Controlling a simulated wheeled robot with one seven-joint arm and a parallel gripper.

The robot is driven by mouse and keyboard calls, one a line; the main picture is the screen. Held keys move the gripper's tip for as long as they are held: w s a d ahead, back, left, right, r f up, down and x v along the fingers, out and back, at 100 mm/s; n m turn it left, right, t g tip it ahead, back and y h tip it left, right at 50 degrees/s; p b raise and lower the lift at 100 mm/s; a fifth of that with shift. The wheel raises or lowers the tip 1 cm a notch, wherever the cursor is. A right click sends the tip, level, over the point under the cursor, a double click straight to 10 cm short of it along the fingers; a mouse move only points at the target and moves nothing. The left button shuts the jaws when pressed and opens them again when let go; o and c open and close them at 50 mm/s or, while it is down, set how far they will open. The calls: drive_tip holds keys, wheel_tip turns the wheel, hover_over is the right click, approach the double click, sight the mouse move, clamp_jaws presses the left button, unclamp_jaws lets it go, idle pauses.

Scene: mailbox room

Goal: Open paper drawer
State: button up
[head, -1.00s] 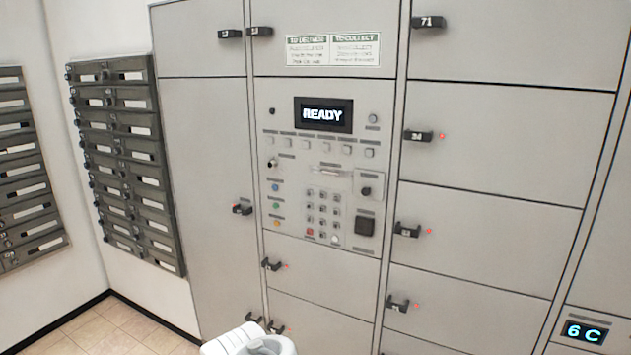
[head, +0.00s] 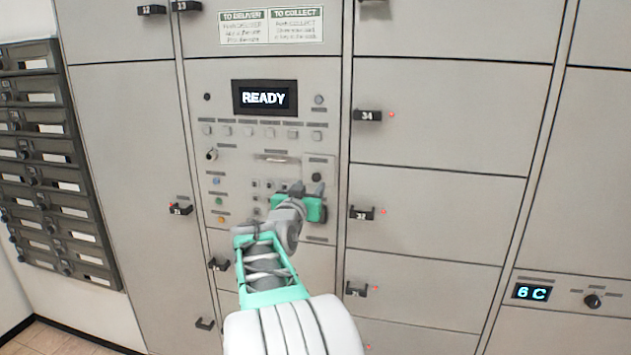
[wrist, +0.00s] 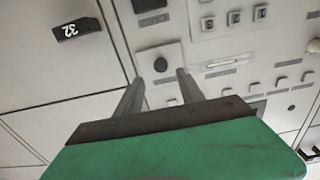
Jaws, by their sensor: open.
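A small light panel (head: 319,167) with a round black knob (head: 316,177) sits at the right of the locker's control panel. In the wrist view, which is turned about upside down, the small panel (wrist: 158,49) and knob (wrist: 161,64) show between the finger ends. It looks closed flush; I see no label that I can read. My gripper (head: 308,189) is in front of the control panel, just below the knob in the head view. Its two grey fingers (wrist: 158,77) are apart with nothing between them. I cannot tell whether they touch the panel.
My gripper hides part of the keypad (head: 262,185) and the dark square beneath the knob. A READY display (head: 264,97) and a row of buttons are above. Locker doors with protruding black handles, such as 34 (head: 367,116) and 32 (head: 362,212), are to the right.

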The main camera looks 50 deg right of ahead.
sight(316, 178)
drive_tip(key=p+x, duration=0.2)
drive_tip(key=x, duration=0.5)
drive_tip(key=shift+w, duration=0.1)
clamp_jaws()
idle(1.1)
